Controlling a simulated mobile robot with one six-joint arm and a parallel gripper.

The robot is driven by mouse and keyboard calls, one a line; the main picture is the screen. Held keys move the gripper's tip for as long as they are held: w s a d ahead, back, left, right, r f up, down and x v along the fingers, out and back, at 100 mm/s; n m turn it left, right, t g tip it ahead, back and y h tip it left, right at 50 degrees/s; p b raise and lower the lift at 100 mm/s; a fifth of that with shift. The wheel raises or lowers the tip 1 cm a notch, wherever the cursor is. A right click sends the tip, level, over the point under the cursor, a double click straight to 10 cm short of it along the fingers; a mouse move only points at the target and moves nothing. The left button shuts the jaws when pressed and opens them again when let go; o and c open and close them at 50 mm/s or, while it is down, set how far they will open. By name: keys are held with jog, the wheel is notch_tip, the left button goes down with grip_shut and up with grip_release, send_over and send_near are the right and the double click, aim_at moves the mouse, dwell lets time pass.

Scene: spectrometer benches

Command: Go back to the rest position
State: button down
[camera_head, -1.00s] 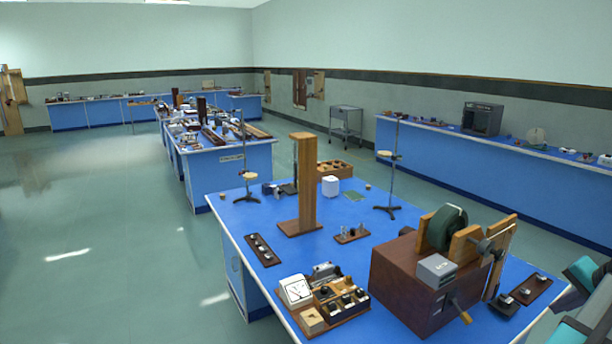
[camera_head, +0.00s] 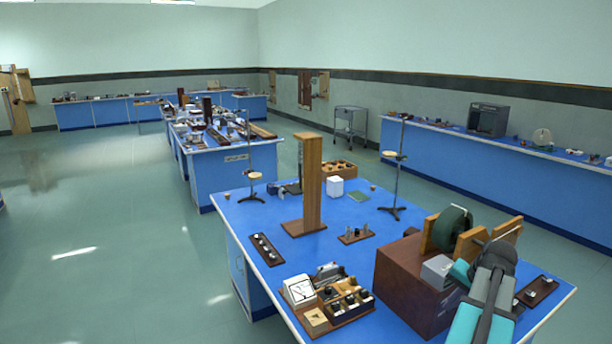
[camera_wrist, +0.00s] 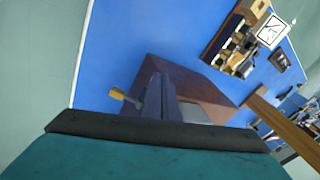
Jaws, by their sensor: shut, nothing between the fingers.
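My arm (camera_head: 485,305) reaches up from the lower right of the head view, bent at a dark joint in front of the brown wooden box. My gripper (camera_wrist: 160,82) shows in the wrist view as dark fingers close together, with nothing seen between them. The brown box (camera_head: 411,290) with a green wheel (camera_head: 452,229) is partly hidden by my arm in the head view. In the wrist view the box (camera_wrist: 205,91) lies behind the fingers, and its yellow crank handle (camera_wrist: 121,95) shows to their left. I cannot tell the gap between fingers and box.
The blue bench (camera_head: 350,255) holds a tall wooden post (camera_head: 311,185), a meter and switch board (camera_head: 345,305), a retort stand (camera_head: 398,170) and a small dark board (camera_head: 537,291). Open floor (camera_head: 110,250) lies to the left. Another bench (camera_head: 510,165) runs along the right wall.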

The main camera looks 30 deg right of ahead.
jog(key=w+a+f+n+g+y, duration=0.1)
jog(key=w+a+f+n, duration=0.1)
jog(key=w+a+f, duration=0.45)
jog(key=w+a+f+n, duration=0.3)
jog(key=w+a, duration=0.5)
jog(key=a, duration=0.4)
jog(key=w+a+f+n+g+y, duration=0.1)
jog(key=w+a+f+n, duration=0.1)
jog(key=w+a+f, duration=0.5)
jog(key=a+f+n+g, duration=0.1)
jog(key=a+f+n, duration=0.25)
jog(key=a, duration=0.75)
jog(key=a+f+n+g+h, duration=0.15)
jog(key=a+f, duration=0.25)
jog(key=a, duration=0.8)
jog(key=a+f+n+y, duration=0.1)
jog(key=a+f+n, duration=0.2)
jog(key=a, duration=0.8)
jog(key=s+f+g+b, duration=0.5)
jog(key=s+f+b, duration=0.5)
jog(key=s+f, duration=1.5)
notch_tip(320, 180, down, 3)
jog(key=shift+d+g, duration=0.2)
jog(key=shift+g, duration=0.15)
jog(key=shift+s+h, duration=0.1)
jog(key=shift+h, duration=0.15)
